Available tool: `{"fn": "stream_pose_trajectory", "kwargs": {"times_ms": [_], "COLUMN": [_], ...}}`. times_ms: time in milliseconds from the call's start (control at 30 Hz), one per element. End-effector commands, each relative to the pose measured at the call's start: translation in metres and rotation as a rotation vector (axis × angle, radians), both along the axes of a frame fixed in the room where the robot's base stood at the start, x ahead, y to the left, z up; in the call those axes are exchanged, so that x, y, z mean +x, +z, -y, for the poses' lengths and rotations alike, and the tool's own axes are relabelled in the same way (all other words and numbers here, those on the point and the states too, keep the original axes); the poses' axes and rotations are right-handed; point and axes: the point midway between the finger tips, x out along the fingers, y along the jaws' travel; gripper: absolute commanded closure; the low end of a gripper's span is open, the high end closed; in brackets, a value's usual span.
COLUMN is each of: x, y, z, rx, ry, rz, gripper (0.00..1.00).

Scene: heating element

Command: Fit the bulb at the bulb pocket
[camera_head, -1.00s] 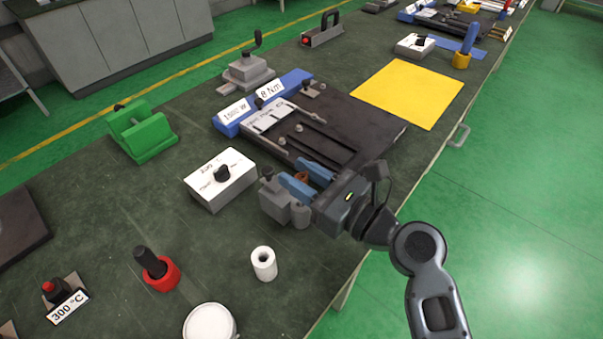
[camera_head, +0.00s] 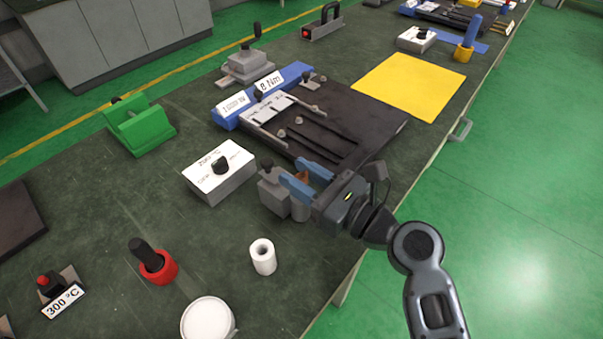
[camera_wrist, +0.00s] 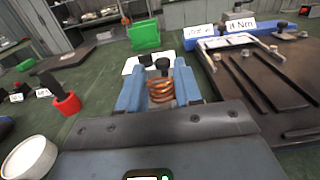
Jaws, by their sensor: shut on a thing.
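My gripper (camera_head: 298,182) has its two blue fingers closed on a copper-coloured coiled piece, which shows between them in the wrist view (camera_wrist: 160,90). I cannot tell for sure whether this coil is part of the bulb. Just past the fingertips is a grey block (camera_head: 272,193) with a black knob, close to or touching them. A dark plate (camera_head: 375,118) with slots and metal brackets lies just beyond the gripper. I cannot make out the bulb pocket with certainty. The fingers hide part of the held piece.
A white box (camera_head: 232,182) with a black knob stands left of the grey block. A white hollow cylinder (camera_head: 263,258), a red holder (camera_head: 160,272) and a green block (camera_head: 140,128) stand on the bench. A yellow mat (camera_head: 410,88) lies flat beyond the plate.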

Motion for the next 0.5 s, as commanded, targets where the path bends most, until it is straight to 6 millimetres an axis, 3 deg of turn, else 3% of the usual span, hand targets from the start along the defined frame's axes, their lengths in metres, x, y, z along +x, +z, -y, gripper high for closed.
{"fn": "stream_pose_trajectory", "kwargs": {"times_ms": [500], "x": [0.000], "y": [-0.013], "z": [0.000], "rx": [-0.001], "ry": [0.000], "rz": [-0.001], "gripper": [0.96]}}
